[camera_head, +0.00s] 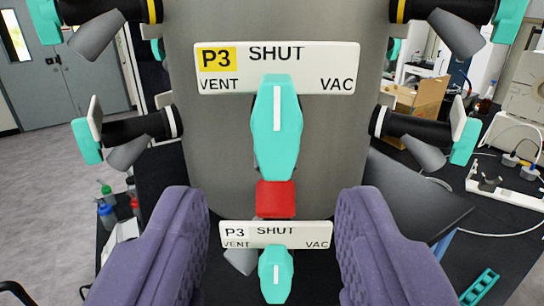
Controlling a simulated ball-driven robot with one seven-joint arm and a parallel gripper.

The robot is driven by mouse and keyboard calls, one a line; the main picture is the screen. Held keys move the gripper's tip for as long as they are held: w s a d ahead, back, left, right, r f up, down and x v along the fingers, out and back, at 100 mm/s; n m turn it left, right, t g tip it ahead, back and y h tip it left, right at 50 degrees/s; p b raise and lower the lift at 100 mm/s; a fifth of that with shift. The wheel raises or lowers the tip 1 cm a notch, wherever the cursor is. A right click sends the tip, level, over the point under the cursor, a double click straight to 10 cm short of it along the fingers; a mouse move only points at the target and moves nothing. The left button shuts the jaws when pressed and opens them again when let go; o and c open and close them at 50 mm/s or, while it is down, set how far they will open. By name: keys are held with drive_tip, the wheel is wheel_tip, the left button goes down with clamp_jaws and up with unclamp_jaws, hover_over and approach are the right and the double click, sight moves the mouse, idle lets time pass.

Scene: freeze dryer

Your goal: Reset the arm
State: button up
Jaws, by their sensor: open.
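My gripper (270,235) shows its two purple padded fingers at the bottom left and bottom right. They are wide apart with nothing between them touching the pads. Behind and between them is the grey freeze dryer drum (205,130). A large teal valve handle (277,135) hangs straight down below a white P3 label plate (320,62) reading SHUT, VENT and VAC. A red block (276,198) sits below the handle tip. A second, smaller P3 plate (276,234) and teal handle (276,275) lie lower, between the fingers in the picture.
More black ports with teal handles stick out at the left (90,140) and right (460,140) of the drum. A dark bench holds bottles (107,213) at left and a teal rack (480,287) at right. A cardboard box (420,98) stands behind. Open floor lies at far left.

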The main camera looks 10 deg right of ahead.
drive_tip(key=s+d+r+n+g+y+b, duration=0.2)
drive_tip(key=s+b, duration=0.8)
drive_tip(key=b, duration=0.9)
drive_tip(key=shift+r+y+b, duration=0.4)
drive_tip(key=shift+y, duration=0.3)
